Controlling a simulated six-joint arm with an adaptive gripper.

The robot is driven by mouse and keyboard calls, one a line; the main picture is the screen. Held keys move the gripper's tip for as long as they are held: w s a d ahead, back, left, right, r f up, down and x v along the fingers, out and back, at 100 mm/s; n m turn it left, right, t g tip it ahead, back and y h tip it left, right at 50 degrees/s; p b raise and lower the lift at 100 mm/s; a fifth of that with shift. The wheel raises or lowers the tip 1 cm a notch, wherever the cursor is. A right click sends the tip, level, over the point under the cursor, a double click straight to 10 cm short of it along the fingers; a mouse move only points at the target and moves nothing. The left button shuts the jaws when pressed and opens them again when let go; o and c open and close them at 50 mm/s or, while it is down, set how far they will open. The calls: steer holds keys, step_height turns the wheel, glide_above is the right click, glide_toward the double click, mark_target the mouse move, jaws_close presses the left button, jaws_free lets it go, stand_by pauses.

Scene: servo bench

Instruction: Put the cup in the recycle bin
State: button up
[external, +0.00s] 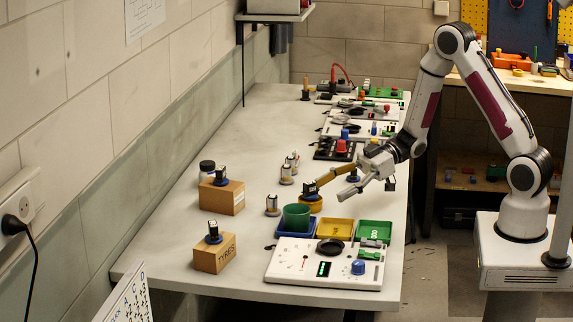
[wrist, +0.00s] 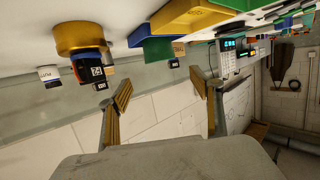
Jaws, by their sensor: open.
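A green cup (external: 296,217) stands in or over the blue bin (external: 288,233) in the external view; its base is hidden. A yellow bin (external: 336,230) is beside it, then a green bin (external: 374,232) with white marks; I cannot tell which is the recycle bin. My gripper (external: 330,190) is open and empty, above and to the right of the cup, apart from it. Its two fingers stand wide apart in the wrist view (wrist: 161,82).
A round yellow base with a dark servo (external: 310,190) is close to my left fingertip. A white control panel (external: 325,267) lies in front of the bins. Cardboard boxes (external: 222,197) stand left. More panels and parts fill the far table; bare tabletop lies at left.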

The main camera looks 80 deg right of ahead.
steer(key=shift+w+r, duration=0.1)
steer(key=w+d+r+m+h, duration=0.2)
steer(key=d+r+h, duration=0.4)
steer(key=r+h, duration=0.15)
steer(key=s+d+r+m+h, duration=0.2)
steer(key=s+r+m+h, duration=0.15)
steer(key=s+r, duration=0.3)
steer(key=s+a+m+g, duration=0.1)
steer(key=s+a, duration=0.4)
steer(key=s, duration=0.8)
steer(key=s+a+m+g+y, duration=0.1)
steer(key=s+a+g, duration=0.3)
steer(key=s, duration=0.9)
steer(key=shift+a+r+g+y, duration=0.3)
steer(key=shift+a+r, duration=0.1)
steer(key=shift+a, duration=0.55)
steer(key=shift+m, duration=0.25)
